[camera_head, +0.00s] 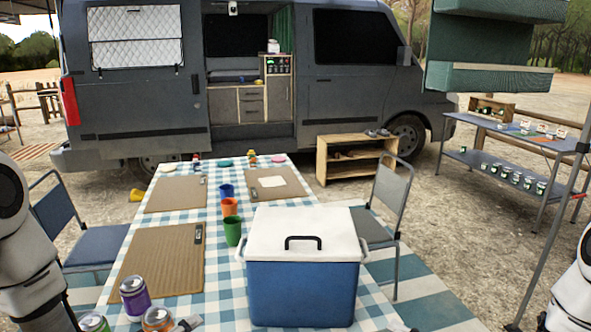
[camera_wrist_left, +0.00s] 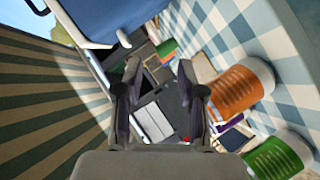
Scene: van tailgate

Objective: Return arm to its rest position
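My left arm (camera_head: 25,250) comes in at the left edge of the head view. A small grey piece, seemingly the tip of my left gripper (camera_head: 187,323), shows at the bottom edge beside the cans. In the left wrist view my left gripper (camera_wrist_left: 160,78) has its fingers apart with nothing between them. My right arm (camera_head: 572,295) shows at the right edge. A small dark tip at the bottom, seemingly my right gripper (camera_head: 405,329), is mostly cut off, so its opening cannot be told.
A table with a checked cloth (camera_head: 222,278) carries a blue cooler (camera_head: 303,293), placemats (camera_head: 158,262), cups (camera_head: 232,231) and a purple can (camera_head: 135,297). An orange can (camera_wrist_left: 240,88) and green can (camera_wrist_left: 278,157) stand near the left gripper. Chairs (camera_head: 385,205) flank the table.

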